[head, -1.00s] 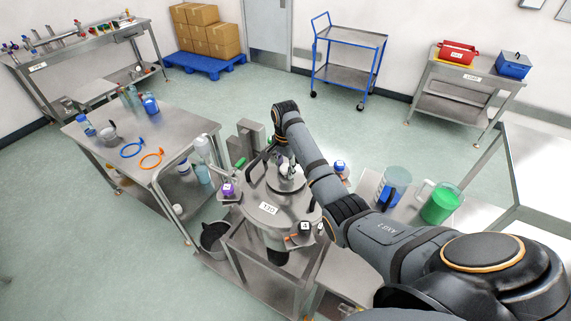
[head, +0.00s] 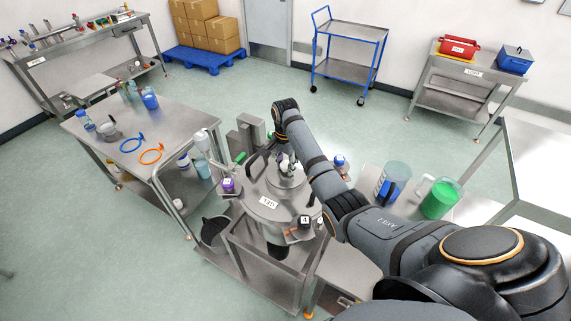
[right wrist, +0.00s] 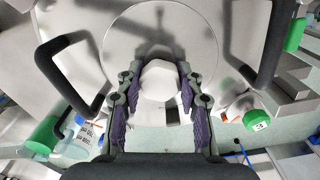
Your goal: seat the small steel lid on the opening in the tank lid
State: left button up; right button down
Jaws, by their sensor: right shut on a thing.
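The tank lid (head: 246,204) is a round steel cover with a label on the tank in the middle of the head view. The small steel lid (head: 284,182) is a round disc over the middle of it; in the right wrist view its disc (right wrist: 125,40) fills the upper middle. My right gripper (head: 287,166) is over it, and in the right wrist view the gripper (right wrist: 160,90) is shut on its pale knob (right wrist: 158,80). The opening is hidden. I cannot tell whether the small lid touches the tank lid. My left gripper is out of view.
Dark handles (right wrist: 68,75) and coloured clamp knobs (head: 228,184) stand around the tank lid's rim. A steel table (head: 180,128) with bottles and rings is at left. A jug of green liquid (head: 440,201) stands at right.

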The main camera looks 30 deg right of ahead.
jog(key=c, duration=0.8)
grip_release()
jog(key=shift+r, duration=3.5)
